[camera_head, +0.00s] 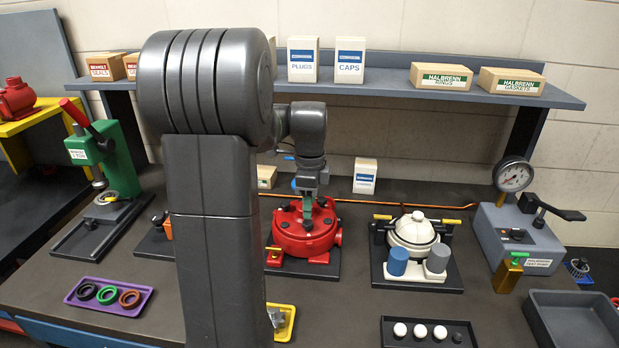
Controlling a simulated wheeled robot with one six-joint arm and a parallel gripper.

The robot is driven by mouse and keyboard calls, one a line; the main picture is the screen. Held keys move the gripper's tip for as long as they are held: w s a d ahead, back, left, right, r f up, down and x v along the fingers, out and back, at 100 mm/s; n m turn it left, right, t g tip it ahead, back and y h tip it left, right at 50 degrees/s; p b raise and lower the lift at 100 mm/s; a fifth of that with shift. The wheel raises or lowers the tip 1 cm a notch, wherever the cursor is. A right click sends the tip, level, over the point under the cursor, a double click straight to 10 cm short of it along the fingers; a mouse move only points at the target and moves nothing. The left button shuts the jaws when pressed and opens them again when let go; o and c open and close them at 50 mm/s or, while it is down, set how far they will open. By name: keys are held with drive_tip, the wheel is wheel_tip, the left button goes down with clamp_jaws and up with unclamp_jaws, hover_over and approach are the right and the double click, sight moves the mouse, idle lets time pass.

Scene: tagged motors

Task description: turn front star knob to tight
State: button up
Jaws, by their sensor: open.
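A round red motor housing (292,241) sits on a dark base plate (318,271) in the middle of the bench. My gripper (308,215) points down at the top of the red housing, with its fingertips among the raised parts there. Its jaws are open, though the gap is small in this view, and I cannot tell whether they touch anything. A small red and yellow part (274,257) shows at the housing's front left edge. I cannot make out which part is the front star knob or any tight mark. My arm hides the left side.
A white domed unit (414,229) with blue and grey cylinders stands to the right. A grey gauge pump (516,240) is farther right. A green press (113,165) stands left. A purple tray (107,309) with rings and a black tray (396,340) lie in front. A shelf (390,88) runs behind.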

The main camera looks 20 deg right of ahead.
sight(310, 223)
wheel_tip(310, 223, up, 9)
drive_tip(key=shift+r, duration=0.2)
idle(0.5)
